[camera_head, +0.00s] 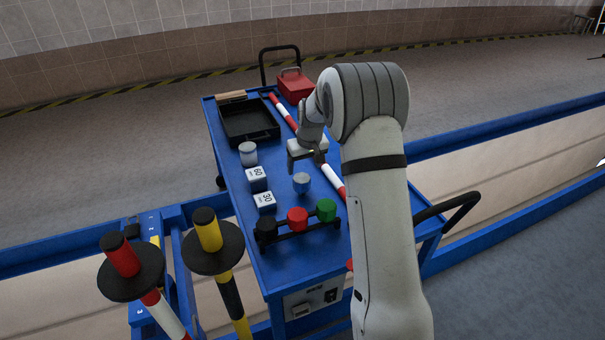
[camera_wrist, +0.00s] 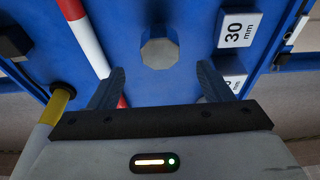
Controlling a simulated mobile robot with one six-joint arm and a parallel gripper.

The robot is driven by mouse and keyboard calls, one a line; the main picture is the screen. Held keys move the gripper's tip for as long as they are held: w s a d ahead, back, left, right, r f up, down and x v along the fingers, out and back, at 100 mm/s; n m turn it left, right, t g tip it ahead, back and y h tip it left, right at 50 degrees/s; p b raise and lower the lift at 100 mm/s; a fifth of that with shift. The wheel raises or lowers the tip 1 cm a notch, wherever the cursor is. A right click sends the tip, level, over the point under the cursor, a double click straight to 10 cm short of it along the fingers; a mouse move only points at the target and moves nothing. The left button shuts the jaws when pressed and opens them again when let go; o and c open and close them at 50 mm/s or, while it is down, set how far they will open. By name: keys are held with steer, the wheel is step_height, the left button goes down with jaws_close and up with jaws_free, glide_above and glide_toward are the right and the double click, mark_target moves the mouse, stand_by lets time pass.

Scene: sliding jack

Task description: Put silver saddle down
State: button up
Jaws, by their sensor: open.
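A small piece with a flat grey octagonal top, which looks like the silver saddle (camera_head: 302,182), stands upright on the blue cart top (camera_head: 285,240). It also shows in the wrist view as a grey octagon (camera_wrist: 160,53), ahead of and between my finger lines. My gripper (camera_head: 306,158) is above the cart, just behind the piece in the head view. Its fingers (camera_wrist: 161,75) are apart with nothing between them. A paler grey cylinder (camera_head: 248,154) stands to the left, near the tray.
Blocks marked 60 (camera_head: 257,178) and 30 (camera_head: 264,201) stand left of the piece. A rack with black, red (camera_head: 297,219) and green knobs is in front. A red-white bar (camera_head: 333,181) lies on the right. A black tray (camera_head: 250,138) and red box (camera_head: 295,86) are behind.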

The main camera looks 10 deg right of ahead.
steer(key=shift+v, duration=2.25)
steer(key=s+r+p, duration=0.6)
steer(key=s+r, duration=1)
steer(key=s+r+m+p, duration=0.1)
steer(key=s+r+p, duration=0.1)
steer(key=s, duration=0.9)
steer(key=s+a+r+m+p, duration=0.1)
steer(key=s+r+p, duration=0.2)
steer(key=s, duration=0.8)
steer(key=shift+s+r+h+p, duration=0.15)
steer(key=shift+s+h+p, duration=0.15)
steer(key=shift+p, duration=0.25)
steer(key=shift+w, duration=0.1)
steer(key=shift+a, duration=0.1)
